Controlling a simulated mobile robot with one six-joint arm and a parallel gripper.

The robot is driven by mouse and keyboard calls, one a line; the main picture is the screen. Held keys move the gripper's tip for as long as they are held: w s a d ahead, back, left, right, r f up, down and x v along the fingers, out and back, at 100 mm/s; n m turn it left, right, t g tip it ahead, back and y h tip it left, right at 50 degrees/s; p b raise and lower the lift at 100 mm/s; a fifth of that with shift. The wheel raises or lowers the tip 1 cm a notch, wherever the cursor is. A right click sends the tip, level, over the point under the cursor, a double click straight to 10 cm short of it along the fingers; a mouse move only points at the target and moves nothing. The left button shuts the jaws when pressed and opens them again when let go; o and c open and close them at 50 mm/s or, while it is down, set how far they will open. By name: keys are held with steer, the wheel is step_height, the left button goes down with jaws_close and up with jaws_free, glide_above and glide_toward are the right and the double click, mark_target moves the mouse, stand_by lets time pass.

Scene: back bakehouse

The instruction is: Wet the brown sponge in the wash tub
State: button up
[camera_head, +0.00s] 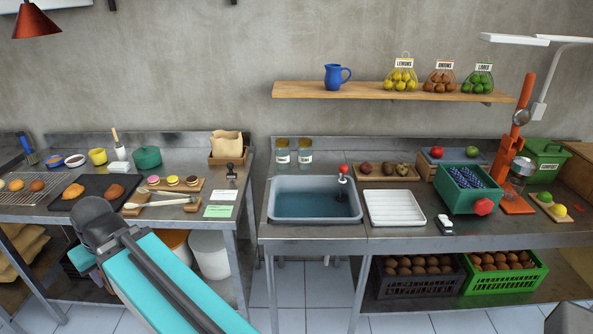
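The wash tub (314,222) is a grey basin set in the middle bench, holding blue-green water. A red-topped tap or handle (343,171) stands at its back right edge. I cannot make out a brown sponge anywhere in this view. My arm, with teal links and a grey joint, reaches up from the bottom at the lower left, in front of the left bench. My gripper is not in view, so its state and anything it may hold are hidden.
A white tray (394,222) lies just right of the tub. The left bench holds breads, a green pot (147,157) and boards. A green crate (468,203) and an orange press (513,150) stand right. A gap separates the benches.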

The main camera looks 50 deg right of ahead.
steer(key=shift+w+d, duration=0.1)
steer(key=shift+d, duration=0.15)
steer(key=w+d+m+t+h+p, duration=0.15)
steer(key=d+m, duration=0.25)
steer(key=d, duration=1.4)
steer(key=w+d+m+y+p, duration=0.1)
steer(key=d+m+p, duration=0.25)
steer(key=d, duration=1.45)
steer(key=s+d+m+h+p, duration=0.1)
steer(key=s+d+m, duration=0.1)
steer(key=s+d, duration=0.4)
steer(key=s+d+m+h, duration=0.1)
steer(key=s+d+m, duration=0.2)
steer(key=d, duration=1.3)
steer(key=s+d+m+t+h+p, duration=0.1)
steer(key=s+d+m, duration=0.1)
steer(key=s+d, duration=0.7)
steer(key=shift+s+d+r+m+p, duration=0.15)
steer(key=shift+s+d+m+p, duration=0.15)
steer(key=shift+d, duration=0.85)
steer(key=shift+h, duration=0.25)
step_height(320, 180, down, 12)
steer(key=b, duration=0.7)
